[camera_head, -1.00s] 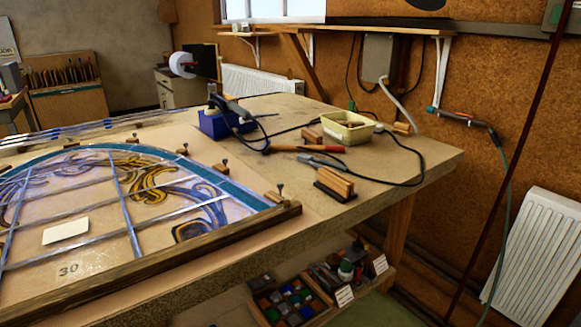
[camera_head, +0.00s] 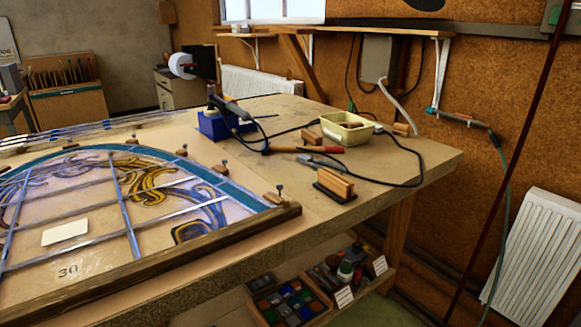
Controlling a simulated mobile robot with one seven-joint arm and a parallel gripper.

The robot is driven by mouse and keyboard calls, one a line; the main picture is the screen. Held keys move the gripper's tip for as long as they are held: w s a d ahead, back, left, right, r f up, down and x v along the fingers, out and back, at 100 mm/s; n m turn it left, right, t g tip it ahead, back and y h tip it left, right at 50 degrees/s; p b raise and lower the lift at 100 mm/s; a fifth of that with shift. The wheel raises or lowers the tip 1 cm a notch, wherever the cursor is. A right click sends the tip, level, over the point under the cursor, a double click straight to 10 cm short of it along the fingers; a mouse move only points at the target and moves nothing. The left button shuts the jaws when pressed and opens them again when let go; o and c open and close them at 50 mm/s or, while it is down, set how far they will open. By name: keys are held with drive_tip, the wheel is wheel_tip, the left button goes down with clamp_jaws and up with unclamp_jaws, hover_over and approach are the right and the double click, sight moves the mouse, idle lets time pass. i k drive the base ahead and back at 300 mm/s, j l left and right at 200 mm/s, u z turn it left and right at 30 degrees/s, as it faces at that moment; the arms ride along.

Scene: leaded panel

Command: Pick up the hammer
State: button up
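A long thin tool with a wooden shaft and a red end, which looks like the hammer (camera_head: 305,149), lies flat on the workbench (camera_head: 400,171). Its dark left end lies near a black cable, and I cannot make out the head clearly. A grey tool (camera_head: 322,163) lies just in front of it. My gripper is not in view.
A cream tub (camera_head: 347,131) and a wooden block (camera_head: 312,137) stand behind the hammer. A wooden-backed brush (camera_head: 335,184) is in front. A soldering iron (camera_head: 236,110) rests on a blue stand (camera_head: 212,126) to the left. The leaded panel (camera_head: 120,200) fills the bench's left side.

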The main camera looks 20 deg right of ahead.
sight(271, 148)
drive_tip(key=i+l+u, duration=0.1)
drive_tip(key=l+u, duration=0.15)
drive_tip(key=l, duration=0.7)
drive_tip(key=l+u, duration=0.25)
drive_tip(key=l, duration=0.7)
drive_tip(key=i+l+u, duration=0.1)
drive_tip(key=l, duration=0.3)
drive_tip(key=i+l, duration=0.15)
drive_tip(key=l, duration=0.2)
drive_tip(key=i+l, duration=0.35)
drive_tip(key=i, duration=0.25)
drive_tip(key=i+l, duration=0.4)
drive_tip(key=i, duration=0.2)
drive_tip(key=j+u, duration=0.05)
